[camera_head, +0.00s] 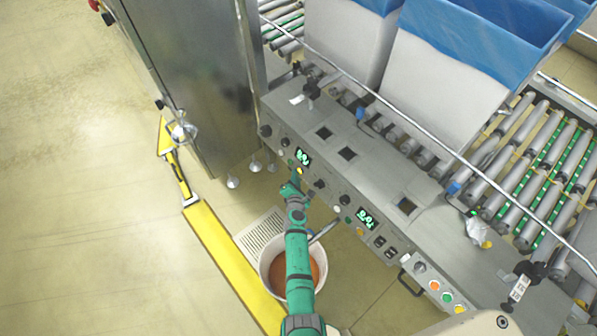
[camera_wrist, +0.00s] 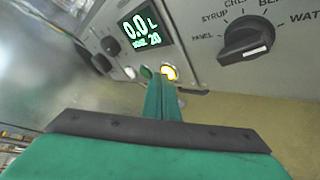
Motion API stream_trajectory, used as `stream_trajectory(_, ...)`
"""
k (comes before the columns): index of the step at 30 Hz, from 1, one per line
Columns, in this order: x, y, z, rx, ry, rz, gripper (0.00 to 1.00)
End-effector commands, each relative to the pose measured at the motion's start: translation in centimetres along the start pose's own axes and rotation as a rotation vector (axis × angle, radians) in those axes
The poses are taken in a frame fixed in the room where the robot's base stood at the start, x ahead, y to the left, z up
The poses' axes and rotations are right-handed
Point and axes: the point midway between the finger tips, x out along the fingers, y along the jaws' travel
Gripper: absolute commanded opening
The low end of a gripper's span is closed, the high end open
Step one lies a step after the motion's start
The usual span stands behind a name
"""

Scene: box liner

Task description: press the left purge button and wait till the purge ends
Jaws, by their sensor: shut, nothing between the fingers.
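The left display (camera_head: 303,156) on the grey control panel is lit green; in the wrist view the display (camera_wrist: 143,27) reads 0.0 L with a smaller line ending in 20. Below it are a green button (camera_wrist: 146,72) and a yellow-lit button (camera_wrist: 169,73); no purge label is readable. My gripper (camera_wrist: 164,78) is shut and empty, its fingertips at the yellow-lit button and partly covering it. I cannot tell whether they touch it. In the head view my gripper (camera_head: 297,175) reaches the panel just below the left display.
A selector knob (camera_wrist: 246,42) with SYRUP, PANEL and WATER labels is right of the buttons. A second display (camera_head: 366,217) is further right. A white bucket (camera_head: 264,262) with brown contents stands under my arm. A yellow floor barrier (camera_head: 215,240) and metal cabinet (camera_head: 195,75) are left.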

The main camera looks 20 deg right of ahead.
Motion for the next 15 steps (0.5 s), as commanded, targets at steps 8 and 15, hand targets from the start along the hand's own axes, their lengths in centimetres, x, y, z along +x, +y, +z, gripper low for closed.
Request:
stream_trajectory(8, 0.05, -0.02, 0.24, 0.001, -0.003, -0.001, 0.00)
stream_trajectory(15, -0.56, 0.35, -0.14, 0.001, -0.004, 0.000, 0.00)
